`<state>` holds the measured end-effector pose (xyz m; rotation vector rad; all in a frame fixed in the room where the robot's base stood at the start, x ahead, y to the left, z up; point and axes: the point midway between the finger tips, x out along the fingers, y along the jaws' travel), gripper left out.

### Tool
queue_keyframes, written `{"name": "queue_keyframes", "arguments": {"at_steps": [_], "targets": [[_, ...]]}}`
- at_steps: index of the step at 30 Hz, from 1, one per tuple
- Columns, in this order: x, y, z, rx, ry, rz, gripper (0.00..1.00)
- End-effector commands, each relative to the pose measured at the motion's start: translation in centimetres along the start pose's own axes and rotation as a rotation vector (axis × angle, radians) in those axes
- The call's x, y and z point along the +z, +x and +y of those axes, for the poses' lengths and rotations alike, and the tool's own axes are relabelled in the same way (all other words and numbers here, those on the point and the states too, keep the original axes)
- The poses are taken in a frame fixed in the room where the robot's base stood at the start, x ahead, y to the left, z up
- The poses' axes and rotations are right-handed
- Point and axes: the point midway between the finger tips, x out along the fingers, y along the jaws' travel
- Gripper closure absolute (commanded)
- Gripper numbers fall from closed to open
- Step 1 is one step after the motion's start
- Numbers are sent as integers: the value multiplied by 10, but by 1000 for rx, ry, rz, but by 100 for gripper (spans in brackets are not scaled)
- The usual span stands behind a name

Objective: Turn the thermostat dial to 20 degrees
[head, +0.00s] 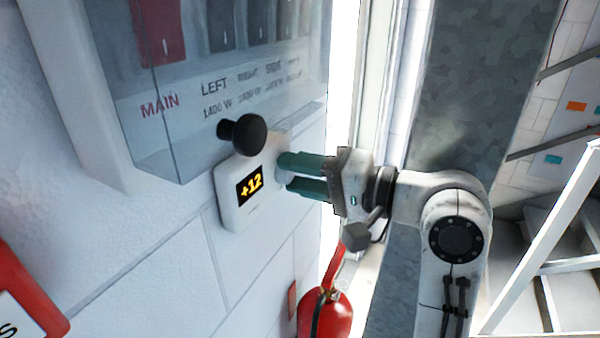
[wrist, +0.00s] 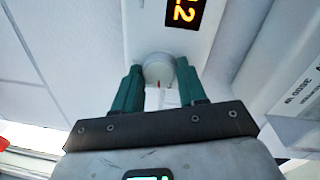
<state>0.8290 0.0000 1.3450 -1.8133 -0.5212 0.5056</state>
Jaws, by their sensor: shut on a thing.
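The thermostat (head: 232,209) is a white box on the white wall, under the glazed switch panel. Its display (head: 250,186) reads +12 in orange digits. The display shows partly in the wrist view (wrist: 186,12), cut off by the top edge. The thermostat dial (wrist: 158,70) is a round pale knob with a small red mark on its near edge. My gripper (head: 282,172) has green fingers and reaches the dial from the right. In the wrist view my gripper (wrist: 159,76) is shut on the dial, one finger on each side. The fingers hide most of the dial in the head view.
A clear-fronted panel (head: 215,95) labelled MAIN, LEFT and RIGHT hangs just above the thermostat. A black knob (head: 246,134) sticks out close above my fingers. A red fire extinguisher (head: 325,312) stands below. A metal column and stairs (head: 560,290) are at right.

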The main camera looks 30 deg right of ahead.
Motion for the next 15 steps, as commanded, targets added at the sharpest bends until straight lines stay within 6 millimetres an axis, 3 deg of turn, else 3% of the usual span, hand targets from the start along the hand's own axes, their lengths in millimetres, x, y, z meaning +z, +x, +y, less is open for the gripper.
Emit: {"name": "queue_keyframes", "arguments": {"at_steps": [15], "targets": [[-3, -1, 0, -7, 430, -31, 89]]}}
